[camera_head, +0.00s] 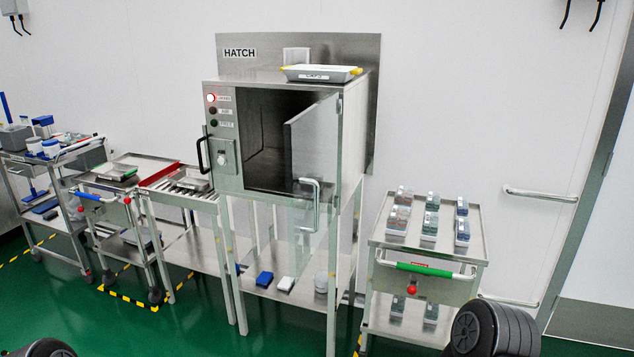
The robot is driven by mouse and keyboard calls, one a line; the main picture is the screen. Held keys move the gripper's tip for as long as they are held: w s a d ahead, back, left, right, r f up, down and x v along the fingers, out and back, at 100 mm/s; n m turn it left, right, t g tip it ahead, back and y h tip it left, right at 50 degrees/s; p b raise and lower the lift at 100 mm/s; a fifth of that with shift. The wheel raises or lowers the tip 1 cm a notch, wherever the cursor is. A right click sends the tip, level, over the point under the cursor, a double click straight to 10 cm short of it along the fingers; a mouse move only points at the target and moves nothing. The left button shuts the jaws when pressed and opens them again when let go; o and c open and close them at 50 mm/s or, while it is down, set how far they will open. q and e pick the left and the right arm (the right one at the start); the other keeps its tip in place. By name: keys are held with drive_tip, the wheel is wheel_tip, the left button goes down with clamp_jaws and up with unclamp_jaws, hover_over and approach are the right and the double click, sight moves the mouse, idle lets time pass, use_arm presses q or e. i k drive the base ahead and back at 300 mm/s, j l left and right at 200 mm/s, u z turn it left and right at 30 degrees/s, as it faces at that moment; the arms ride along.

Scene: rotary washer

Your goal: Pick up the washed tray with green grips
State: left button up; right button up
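A shallow metal tray (115,171) with a small green part at its edge lies on the second cart from the left. Another small metal tray (190,183) sits on the roller stand just left of the hatch cabinet; its grip colour is too small to tell. A white tray with yellow grips (320,73) rests on top of the cabinet. Neither of my grippers shows in the head view. Only dark ribbed parts, apparently of my arms, show at the bottom left and bottom right corners, far from the trays.
The hatch cabinet (222,130) has its glass door (313,150) swung open toward me, with a red light lit. A cart with a green handle (425,269) and several sample racks stands at the right. A cluttered cart (60,160) stands far left. Green floor (190,330) in front is clear.

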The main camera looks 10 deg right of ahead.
sight(112, 170)
drive_tip(key=u, duration=1.45)
drive_tip(key=i, duration=6.25)
drive_tip(key=l+z, duration=0.1)
drive_tip(key=z, duration=3.3)
